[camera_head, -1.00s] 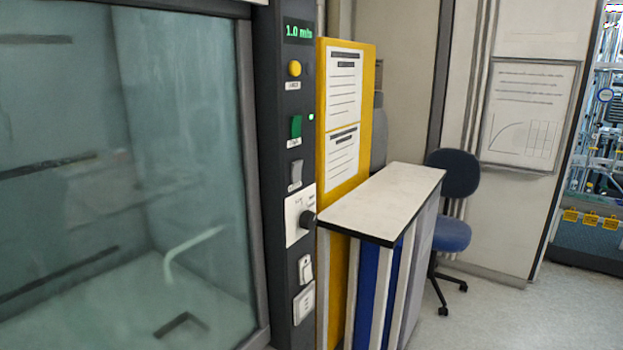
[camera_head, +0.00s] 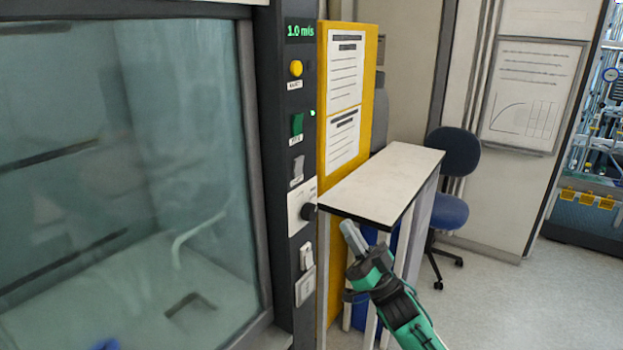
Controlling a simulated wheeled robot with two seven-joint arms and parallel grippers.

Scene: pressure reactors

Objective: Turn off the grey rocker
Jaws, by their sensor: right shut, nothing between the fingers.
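The grey rocker (camera_head: 297,170) is a light grey switch on the dark control column (camera_head: 277,190) beside the glass-fronted hood. Whether the grey rocker is on or off is too small to tell. My right gripper (camera_head: 346,228) is shut and empty. It shows below and to the right of the grey rocker, in front of the white-topped stand, pointing up and left. It is apart from the rocker. My left gripper is not in view.
A yellow button (camera_head: 296,68) and a green display (camera_head: 300,31) are higher on the column. A white socket (camera_head: 305,286) is lower. The white-topped stand (camera_head: 385,180) juts out at right of the column, before a yellow panel (camera_head: 372,90). A blue chair (camera_head: 450,210) stands behind.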

